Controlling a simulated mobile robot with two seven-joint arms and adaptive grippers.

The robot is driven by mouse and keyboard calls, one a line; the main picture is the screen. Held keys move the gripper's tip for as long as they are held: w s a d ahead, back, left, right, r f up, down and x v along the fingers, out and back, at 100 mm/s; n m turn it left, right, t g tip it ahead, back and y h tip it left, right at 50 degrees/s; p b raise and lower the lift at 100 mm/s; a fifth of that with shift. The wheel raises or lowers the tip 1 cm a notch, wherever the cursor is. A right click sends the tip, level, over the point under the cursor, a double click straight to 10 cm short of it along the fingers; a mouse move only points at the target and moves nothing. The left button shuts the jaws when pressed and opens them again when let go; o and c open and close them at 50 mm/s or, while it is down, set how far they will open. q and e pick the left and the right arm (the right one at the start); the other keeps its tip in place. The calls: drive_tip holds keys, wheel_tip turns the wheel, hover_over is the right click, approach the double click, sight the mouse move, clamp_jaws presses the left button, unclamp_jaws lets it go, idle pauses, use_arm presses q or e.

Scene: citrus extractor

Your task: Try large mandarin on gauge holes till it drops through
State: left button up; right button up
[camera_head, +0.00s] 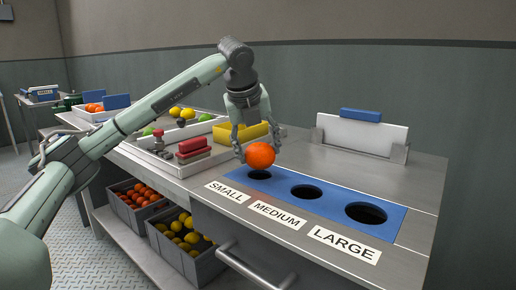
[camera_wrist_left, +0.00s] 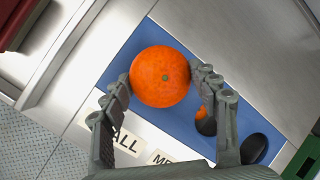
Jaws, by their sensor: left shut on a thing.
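An orange mandarin (camera_head: 261,155) is held between the fingers of my left gripper (camera_head: 260,150), over the SMALL hole (camera_head: 259,174) of the blue gauge plate (camera_head: 330,212). Whether it touches the plate I cannot tell. In the left wrist view the mandarin (camera_wrist_left: 161,77) sits between both fingers and hides the hole under it. My right gripper is not in view.
Crates of mandarins (camera_head: 137,199) and lemons (camera_head: 184,240) sit below. A drawer handle (camera_head: 254,268) juts out in front.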

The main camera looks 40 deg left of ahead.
use_arm(q)
drive_tip(key=shift+f+b, duration=0.65)
drive_tip(key=shift+f, duration=0.3)
drive_tip(key=o, duration=1.3)
drive_tip(key=shift+o, duration=0.2)
drive_tip(key=shift+r, duration=0.1)
drive_tip(key=v, duration=1.2)
